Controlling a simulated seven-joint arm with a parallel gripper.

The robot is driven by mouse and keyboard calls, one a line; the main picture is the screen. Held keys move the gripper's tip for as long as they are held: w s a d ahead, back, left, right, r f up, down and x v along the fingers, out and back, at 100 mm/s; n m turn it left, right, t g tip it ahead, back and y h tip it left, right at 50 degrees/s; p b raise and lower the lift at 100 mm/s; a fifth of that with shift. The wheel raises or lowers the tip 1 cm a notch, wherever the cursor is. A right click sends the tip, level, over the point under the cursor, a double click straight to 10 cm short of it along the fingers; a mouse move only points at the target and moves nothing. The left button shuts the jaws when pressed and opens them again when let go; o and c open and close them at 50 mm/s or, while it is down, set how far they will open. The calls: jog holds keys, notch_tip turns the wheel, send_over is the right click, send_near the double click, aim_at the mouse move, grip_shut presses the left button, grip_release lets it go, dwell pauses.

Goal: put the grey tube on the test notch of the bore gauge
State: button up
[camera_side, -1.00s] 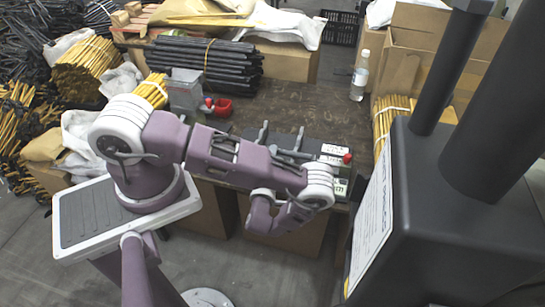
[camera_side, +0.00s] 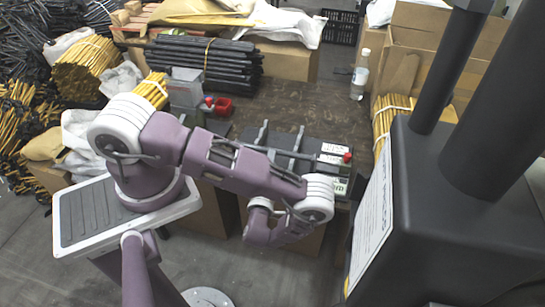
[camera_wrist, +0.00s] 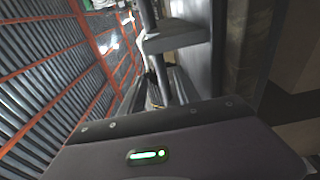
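The dark device on the table with two upright plates and white labels appears to be the bore gauge (camera_side: 305,144). My arm covers part of its near side in the side view. In the wrist view a grey stepped bracket (camera_wrist: 175,36) stands ahead, with a dark rod rising beside it; I cannot tell which part is the test notch. I cannot make out the grey tube for certain in either view. My gripper's housing (camera_wrist: 160,150) fills the bottom of the wrist view. Its fingers are dark and unclear, and the side view hides them behind my wrist.
A red-topped knob (camera_side: 347,157) sits at the gauge's right end. A bottle (camera_side: 360,75) stands at the table's far right. A black machine (camera_side: 440,210) rises at right. The table's middle is clear.

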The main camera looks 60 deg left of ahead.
jog(key=v, duration=0.8)
jog(key=shift+s+d, duration=0.2)
jog(key=shift+d, duration=0.05)
jog(key=s+d+r+n+g+h, duration=0.1)
jog(key=d+r+n+g+h, duration=0.15)
jog(key=r+n+g, duration=0.7)
jog(key=s+d+r+n+g+h, duration=0.1)
jog(key=r+n+g+h, duration=0.25)
jog(key=r+n, duration=1.05)
jog(key=s+d+r+n+t+h, duration=0.2)
jog(key=s+r+n+t+h, duration=0.1)
jog(key=r+n, duration=0.5)
jog(key=s+d+r+n+t+h, duration=0.3)
jog(key=s+r+n+t+h, duration=0.1)
jog(key=n, duration=0.8)
notch_tip(320, 180, up, 4)
jog(key=s+h, duration=0.1)
jog(key=s, duration=0.1)
jog(key=shift+s, duration=0.3)
